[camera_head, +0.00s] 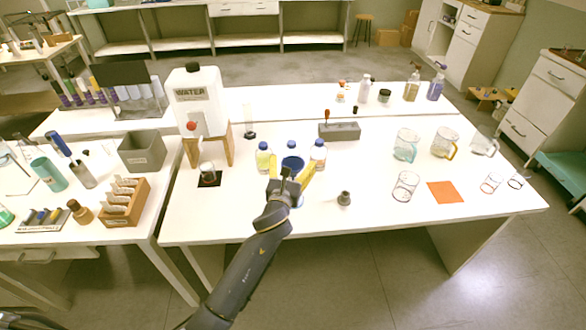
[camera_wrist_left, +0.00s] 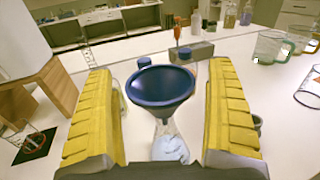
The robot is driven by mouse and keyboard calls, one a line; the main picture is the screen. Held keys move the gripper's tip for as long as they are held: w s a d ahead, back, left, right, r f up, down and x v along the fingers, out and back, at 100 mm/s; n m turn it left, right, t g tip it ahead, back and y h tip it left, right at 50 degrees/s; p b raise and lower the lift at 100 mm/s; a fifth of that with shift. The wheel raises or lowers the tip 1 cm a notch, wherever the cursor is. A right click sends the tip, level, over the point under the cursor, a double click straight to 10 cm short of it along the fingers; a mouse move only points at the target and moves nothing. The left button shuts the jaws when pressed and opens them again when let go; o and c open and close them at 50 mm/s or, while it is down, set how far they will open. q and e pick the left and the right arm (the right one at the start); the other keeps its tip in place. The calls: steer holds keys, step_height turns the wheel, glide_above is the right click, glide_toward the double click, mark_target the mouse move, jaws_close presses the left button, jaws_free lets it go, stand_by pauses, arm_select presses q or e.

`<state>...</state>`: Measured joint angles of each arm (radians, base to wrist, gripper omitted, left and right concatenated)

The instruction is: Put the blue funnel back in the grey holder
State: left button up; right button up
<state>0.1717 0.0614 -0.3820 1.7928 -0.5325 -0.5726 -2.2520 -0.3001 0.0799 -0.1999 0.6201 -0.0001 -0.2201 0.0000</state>
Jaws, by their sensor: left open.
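The blue funnel (camera_head: 292,163) stands upright, wide mouth up, with its stem over or in a clear vessel whose lower part is hard to make out. In the left wrist view the funnel (camera_wrist_left: 161,86) sits between the two yellow fingers, with a gap on each side. My left gripper (camera_head: 290,172) is open around the funnel and holds nothing. A grey block (camera_head: 343,132), possibly the grey holder, lies behind and to the right with an orange-handled tool upright at it. This block also shows in the left wrist view (camera_wrist_left: 198,53). My right gripper is not in view.
Blue-capped bottles (camera_head: 318,153) stand close beside and behind the funnel. A small dark grey piece (camera_head: 344,198) stands to the right. Glass beakers (camera_head: 405,185) and an orange mat (camera_head: 445,191) are farther right. A water tank (camera_head: 197,100) on a wooden stand is at left.

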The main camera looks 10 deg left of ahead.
arm_select(q)
steer(key=shift+w, duration=0.1)
steer(key=c, duration=1.4)
